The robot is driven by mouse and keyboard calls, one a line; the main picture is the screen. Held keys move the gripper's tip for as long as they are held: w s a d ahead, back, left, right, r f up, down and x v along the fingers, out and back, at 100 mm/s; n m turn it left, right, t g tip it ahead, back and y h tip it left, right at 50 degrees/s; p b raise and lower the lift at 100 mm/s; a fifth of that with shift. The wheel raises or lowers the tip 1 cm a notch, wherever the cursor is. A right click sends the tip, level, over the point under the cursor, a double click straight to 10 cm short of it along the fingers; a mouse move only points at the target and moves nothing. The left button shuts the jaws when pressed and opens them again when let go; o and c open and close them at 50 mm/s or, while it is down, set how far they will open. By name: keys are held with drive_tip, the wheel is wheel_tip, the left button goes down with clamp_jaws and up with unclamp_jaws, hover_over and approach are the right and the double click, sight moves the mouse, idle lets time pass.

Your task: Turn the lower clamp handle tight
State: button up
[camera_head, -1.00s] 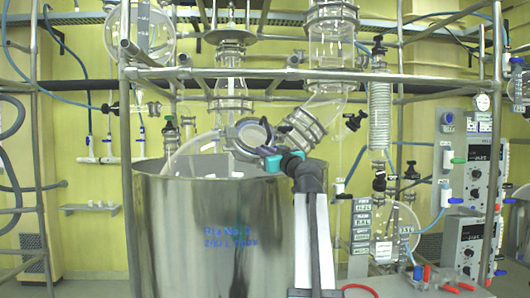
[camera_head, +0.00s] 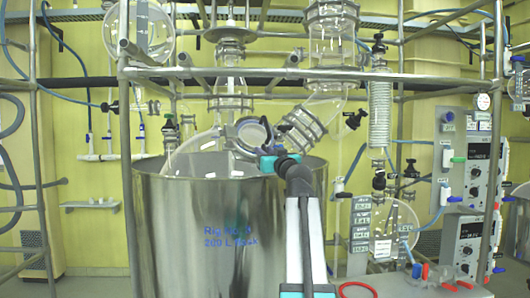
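My arm rises in front of the steel vessel, with its black wrist and teal parts at the vessel's rim. The end of my gripper (camera_head: 266,162) is small and mostly hidden behind the wrist, so its fingers cannot be made out. Just above it is a round glass port with a metal ring (camera_head: 252,134). To its right, metal clamp rings (camera_head: 303,126) sit on the slanted glass pipe. I cannot make out which part is the lower clamp handle, or whether my gripper touches it.
The large steel vessel (camera_head: 190,225) fills the lower middle. Metal frame bars (camera_head: 420,78) cross above the rim. A coiled glass condenser (camera_head: 380,115) and control boxes (camera_head: 470,170) stand at the right. A round glass flask (camera_head: 398,222) is low at the right.

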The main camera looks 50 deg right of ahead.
idle(0.3)
drive_tip(key=shift+s, duration=0.1)
drive_tip(key=b+v, duration=0.2)
drive_tip(key=v, duration=1.1)
drive_tip(key=shift+s+a, duration=0.15)
drive_tip(key=shift+s, duration=0.1)
drive_tip(key=shift+f, duration=0.15)
idle(0.3)
